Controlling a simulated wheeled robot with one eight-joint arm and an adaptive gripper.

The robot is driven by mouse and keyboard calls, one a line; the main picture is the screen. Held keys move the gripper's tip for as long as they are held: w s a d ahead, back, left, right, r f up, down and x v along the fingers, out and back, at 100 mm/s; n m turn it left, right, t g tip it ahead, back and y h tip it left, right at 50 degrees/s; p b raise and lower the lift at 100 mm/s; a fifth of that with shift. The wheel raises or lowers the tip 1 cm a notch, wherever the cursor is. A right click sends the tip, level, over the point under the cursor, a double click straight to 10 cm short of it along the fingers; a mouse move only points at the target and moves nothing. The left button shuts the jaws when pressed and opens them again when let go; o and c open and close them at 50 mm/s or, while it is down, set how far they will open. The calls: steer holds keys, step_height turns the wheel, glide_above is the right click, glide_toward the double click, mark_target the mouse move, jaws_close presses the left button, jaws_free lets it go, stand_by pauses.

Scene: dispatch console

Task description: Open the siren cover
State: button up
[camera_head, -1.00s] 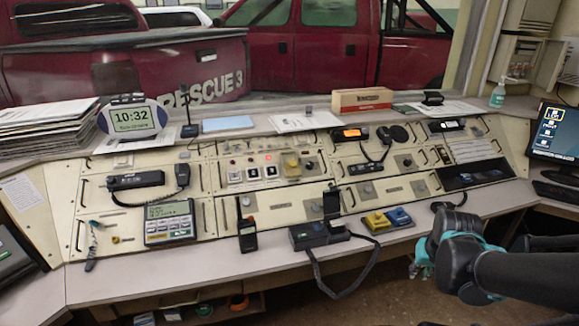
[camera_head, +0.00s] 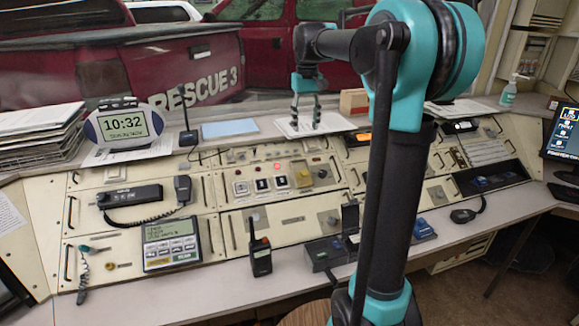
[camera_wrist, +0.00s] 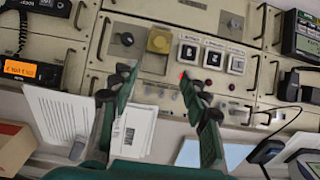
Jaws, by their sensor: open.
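The siren cover cannot be told for certain. My gripper (camera_head: 305,125) is open and empty, fingers pointing down above the ledge behind that panel. In the wrist view my gripper (camera_wrist: 157,82) has its two fingers apart, with the yellow part beyond and between them. No contact with it shows.
Three square switches (camera_wrist: 211,57) and a lit red lamp (camera_head: 277,166) are beside the yellow part. A black knob (camera_wrist: 127,39) is on its other side. Papers (camera_head: 315,125) lie on the ledge under my gripper. A brown box (camera_head: 354,101) stands to the right.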

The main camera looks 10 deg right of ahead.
mark_target(304, 171)
step_height(304, 171, down, 17)
stand_by(0.5)
jaws_close()
stand_by(0.4)
